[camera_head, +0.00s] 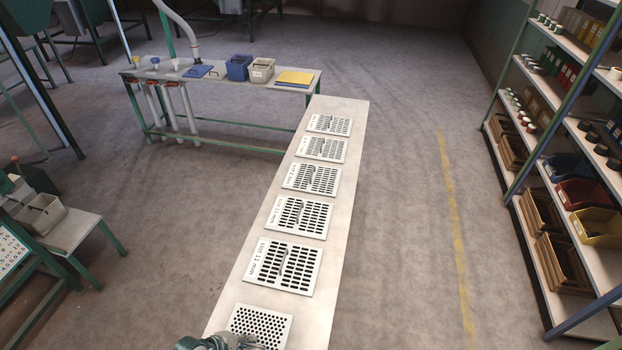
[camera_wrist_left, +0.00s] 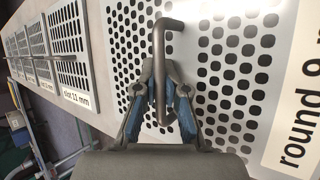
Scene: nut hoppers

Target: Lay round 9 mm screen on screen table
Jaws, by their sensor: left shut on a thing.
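The round 9 mm screen (camera_head: 262,325) is a white plate with round holes at the near end of a long pale table (camera_head: 330,205). In the left wrist view the plate (camera_wrist_left: 222,55) carries the printed label "round 9", its end cut off. My left gripper (camera_head: 228,342) is at the bottom edge of the head view, over the near part of this screen. In the left wrist view the gripper (camera_wrist_left: 165,100) is shut on the screen's dark bent handle (camera_wrist_left: 170,24). The plate looks flat on the table top. My right gripper is in neither view.
Several slotted screens, such as the slot 11 mm screen (camera_head: 283,267), lie in a row along the long table. A green-legged bench (camera_head: 220,75) with bins stands beyond. A shelf rack (camera_head: 560,150) stands right, with clear floor (camera_head: 410,200) between.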

